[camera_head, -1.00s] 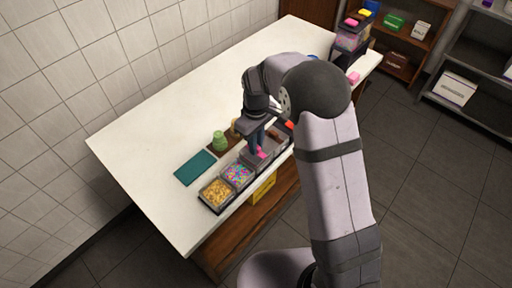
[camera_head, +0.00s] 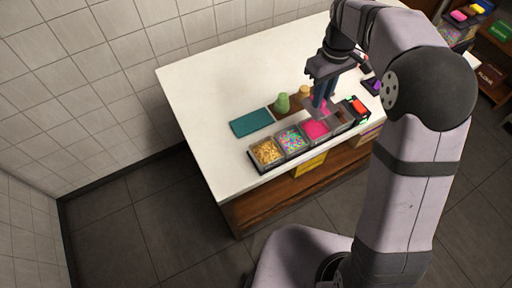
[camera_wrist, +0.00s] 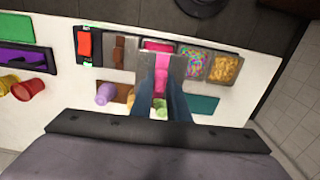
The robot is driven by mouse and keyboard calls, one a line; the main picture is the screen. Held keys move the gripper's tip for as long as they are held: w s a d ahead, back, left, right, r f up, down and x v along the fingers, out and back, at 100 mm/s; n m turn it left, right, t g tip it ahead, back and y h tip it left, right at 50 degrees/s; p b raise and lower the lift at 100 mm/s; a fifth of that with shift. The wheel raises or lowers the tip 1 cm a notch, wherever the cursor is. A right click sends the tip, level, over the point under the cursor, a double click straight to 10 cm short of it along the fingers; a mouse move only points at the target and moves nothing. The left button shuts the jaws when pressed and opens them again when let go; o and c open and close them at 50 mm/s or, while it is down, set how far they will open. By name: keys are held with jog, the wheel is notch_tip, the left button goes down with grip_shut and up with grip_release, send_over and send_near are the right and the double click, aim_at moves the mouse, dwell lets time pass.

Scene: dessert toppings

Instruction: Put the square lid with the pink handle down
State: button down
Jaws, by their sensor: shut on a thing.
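My gripper (camera_head: 322,98) is shut on the pink handle (camera_wrist: 161,78) of a clear, greyish square lid (camera_wrist: 174,66). It holds the lid in the air, above the row of topping tubs and near the tub of pink topping (camera_head: 315,130). That tub is uncovered, and it shows partly behind the lid in the wrist view. In the head view the lid (camera_head: 315,110) is small and partly hidden by the fingers.
The row also has tubs of multicoloured topping (camera_head: 291,140), golden topping (camera_head: 266,152) and brown topping (camera_head: 341,118), with a red item (camera_head: 358,105) at its right end. A teal mat (camera_head: 251,122) lies bare behind the row. A green cup (camera_head: 283,103) stands on a brown board (camera_wrist: 124,93).

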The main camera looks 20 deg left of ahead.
jog(key=s+a+r+n+p, duration=0.1)
jog(key=s+a+n, duration=0.1)
jog(key=s+a, duration=0.45)
jog(key=s+a+r+n, duration=0.1)
jog(key=s+a+n, duration=0.2)
jog(key=a, duration=0.6)
jog(key=s+a+f+m, duration=0.3)
jog(key=s+f+m, duration=0.2)
jog(key=s, duration=0.5)
jog(key=shift+s+f+p, duration=0.25)
jog(key=shift+f+p, duration=0.15)
jog(key=shift+f, duration=0.05)
jog(key=shift+a+f+p, duration=0.1)
jog(key=shift+f+p, duration=1.25)
jog(key=shift+f, duration=3.65)
jog(key=shift+f, duration=0.1)
